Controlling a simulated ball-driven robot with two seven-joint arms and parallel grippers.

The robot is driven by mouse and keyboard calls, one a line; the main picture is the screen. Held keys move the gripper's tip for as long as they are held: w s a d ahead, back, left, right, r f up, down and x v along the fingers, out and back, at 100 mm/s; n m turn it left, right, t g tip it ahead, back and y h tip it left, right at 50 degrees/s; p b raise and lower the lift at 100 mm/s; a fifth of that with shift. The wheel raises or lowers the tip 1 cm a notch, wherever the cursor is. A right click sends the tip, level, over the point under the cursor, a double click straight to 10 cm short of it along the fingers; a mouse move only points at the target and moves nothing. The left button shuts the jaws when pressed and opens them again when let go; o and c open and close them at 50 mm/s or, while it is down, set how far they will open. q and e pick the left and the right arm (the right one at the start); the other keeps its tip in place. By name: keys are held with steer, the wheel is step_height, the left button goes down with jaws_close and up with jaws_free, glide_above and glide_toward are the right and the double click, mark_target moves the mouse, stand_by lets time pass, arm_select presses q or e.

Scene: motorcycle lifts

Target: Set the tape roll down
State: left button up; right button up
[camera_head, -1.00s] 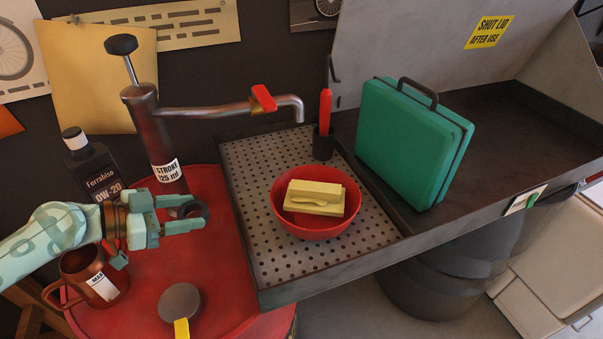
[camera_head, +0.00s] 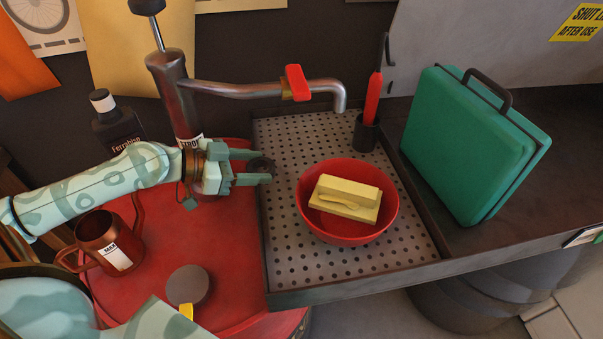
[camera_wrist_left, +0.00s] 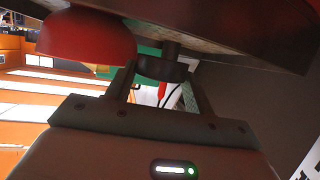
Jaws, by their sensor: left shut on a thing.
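My left gripper (camera_head: 252,168) is shut on a small dark tape roll (camera_head: 264,166). It holds the roll over the left edge of the perforated grey tray (camera_head: 292,262), left of the red bowl (camera_head: 312,222). The fingers partly cover the roll. In the left wrist view, the roll (camera_wrist_left: 160,69) shows as a dark band between the fingers, with the red bowl (camera_wrist_left: 85,38) to its left. How high the roll is above the tray is hard to tell. My right gripper is not in view.
The bowl holds a yellow block (camera_head: 345,198). A dark cup (camera_head: 366,133) with a red-handled tool and a green case (camera_head: 470,145) stand to the right. A pump spout (camera_head: 240,90) passes behind the gripper. A copper jug (camera_head: 105,240) is on the red drum. The tray's front left is bare.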

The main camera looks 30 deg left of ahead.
mark_target(298, 182)
arm_select(q)
steer(key=x, duration=0.6)
steer(key=shift+s+f, duration=0.1)
steer(key=shift+f, duration=0.15)
steer(key=w+d+f, duration=0.2)
steer(key=w+f, duration=0.1)
steer(key=shift+d+b, duration=0.3)
steer(key=shift+d, duration=0.1)
steer(key=shift+a, duration=0.1)
steer(key=o, duration=1)
steer(key=shift+f, duration=0.1)
steer(key=shift+c, duration=0.2)
